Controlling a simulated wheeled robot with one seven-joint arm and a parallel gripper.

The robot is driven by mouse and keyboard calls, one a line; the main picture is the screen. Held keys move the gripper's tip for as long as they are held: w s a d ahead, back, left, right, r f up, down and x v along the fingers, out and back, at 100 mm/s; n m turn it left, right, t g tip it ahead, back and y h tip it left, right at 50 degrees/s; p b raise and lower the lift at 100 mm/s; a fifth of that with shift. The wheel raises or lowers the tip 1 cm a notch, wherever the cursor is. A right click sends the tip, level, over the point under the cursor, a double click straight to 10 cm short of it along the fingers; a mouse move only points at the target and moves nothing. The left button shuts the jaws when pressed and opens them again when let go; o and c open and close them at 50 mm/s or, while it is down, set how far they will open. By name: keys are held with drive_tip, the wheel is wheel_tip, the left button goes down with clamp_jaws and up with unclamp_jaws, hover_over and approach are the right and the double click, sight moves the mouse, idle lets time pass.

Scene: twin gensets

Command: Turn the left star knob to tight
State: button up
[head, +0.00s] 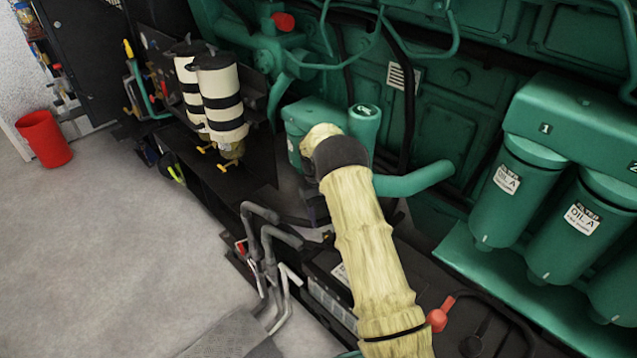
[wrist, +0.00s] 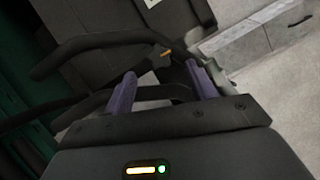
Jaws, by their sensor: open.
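I cannot make out the left star knob clearly in either view; my arm and gripper cover part of the area in the head view. My gripper (wrist: 160,72) shows in the wrist view with its two purple fingers apart and nothing visibly held between them. Dark bent bars (wrist: 100,42) cross beyond and beside the fingers. A small orange piece (wrist: 166,53) lies just beyond the gap, too small to identify. In the head view, my cream-sleeved arm reaches to the dark shelf beside the green engine (head: 440,110), and its fingers are mostly hidden.
Grey bent pipes (head: 268,235) stand left of my arm. Two cream canisters with black bands (head: 220,95) stand behind them. Green oil filters (head: 507,190) hang at right. A red-capped cable end (head: 438,318) is near my arm. A red bucket (head: 44,139) stands on open grey floor.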

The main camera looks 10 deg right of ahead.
drive_tip(key=v, duration=1.2)
wheel_tip(320, 180, up, 34)
drive_tip(key=p, duration=3.4)
